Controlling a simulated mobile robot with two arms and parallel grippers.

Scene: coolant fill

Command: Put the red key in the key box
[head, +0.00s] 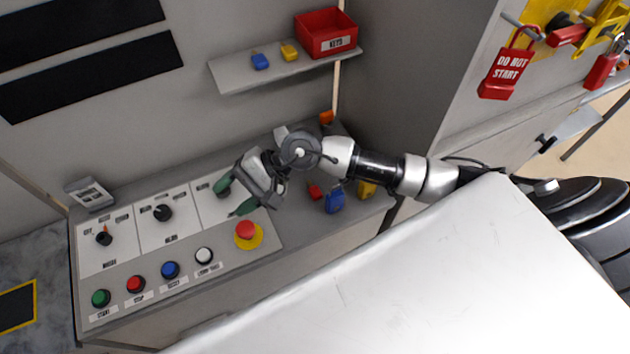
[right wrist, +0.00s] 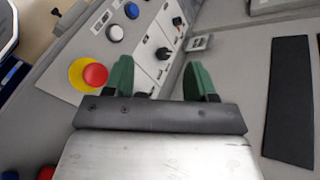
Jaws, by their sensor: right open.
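The red key box (head: 327,42), labelled KEYS, stands open-topped at the right end of the wall shelf. My right gripper (head: 232,197) is open over the right switch plate of the console, its green fingertips spread. It also shows from behind in the right wrist view (right wrist: 157,80), with nothing visible between the fingers. A small red object (head: 314,191) lies on the console's right part, below my right wrist. I cannot tell whether it is the red key. The middle of the right switch plate is partly hidden by the gripper. My left gripper is not in view.
Blue (head: 260,61) and yellow (head: 289,52) objects sit on the shelf, left of the box. A blue padlock (head: 334,201) and a yellow one (head: 367,189) are on the console. An emergency stop (head: 247,232) sits close below the gripper.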

